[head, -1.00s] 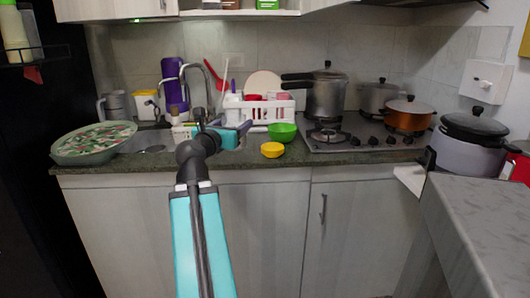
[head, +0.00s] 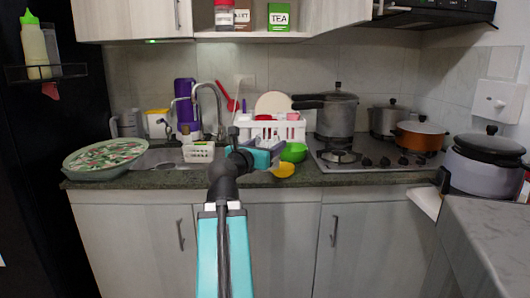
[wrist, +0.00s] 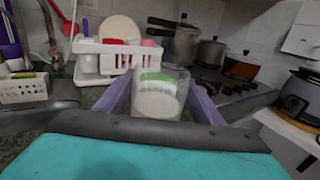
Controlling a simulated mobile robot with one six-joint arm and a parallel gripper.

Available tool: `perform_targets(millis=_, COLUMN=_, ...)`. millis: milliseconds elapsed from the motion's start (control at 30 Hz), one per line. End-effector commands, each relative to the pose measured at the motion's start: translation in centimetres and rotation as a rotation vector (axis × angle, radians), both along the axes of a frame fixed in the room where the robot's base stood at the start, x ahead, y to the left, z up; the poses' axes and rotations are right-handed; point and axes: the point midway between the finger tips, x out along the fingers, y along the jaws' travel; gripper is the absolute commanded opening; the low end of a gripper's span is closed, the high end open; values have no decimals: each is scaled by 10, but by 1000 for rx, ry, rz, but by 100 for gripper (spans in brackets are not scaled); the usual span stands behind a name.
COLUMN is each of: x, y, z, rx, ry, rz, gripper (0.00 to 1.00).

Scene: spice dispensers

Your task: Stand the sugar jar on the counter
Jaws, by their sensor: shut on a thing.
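The sugar jar (wrist: 157,98) is a clear jar with white contents and a green label. In the wrist view it is upright or nearly so between the two purple fingers of my gripper (wrist: 160,104), which are shut on it. In the head view my gripper (head: 272,151) is over the front part of the counter, by the green bowl, and the jar cannot be made out there. The dark green stone counter (head: 130,183) runs below. I cannot tell whether the jar's base touches it.
A green bowl (head: 293,152) and a yellow bowl (head: 284,170) are close to my gripper. A white dish rack (head: 290,131) stands behind. The stove (head: 375,160) with pots is to the right. A sink (head: 155,160) and large tray (head: 88,174) are left. Jars, one marked TEA (head: 279,17), stand above.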

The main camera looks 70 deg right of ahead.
Motion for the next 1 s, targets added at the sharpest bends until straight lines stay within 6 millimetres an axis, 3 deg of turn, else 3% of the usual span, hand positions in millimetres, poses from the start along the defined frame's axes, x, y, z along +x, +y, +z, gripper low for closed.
perform_targets(millis=167, x=11, y=-17, z=0, rx=-1, ry=2, rz=1, gripper=18)
perform_targets(millis=1000, x=14, y=-29, z=3, rx=-3, ry=-2, rz=-14, gripper=18)
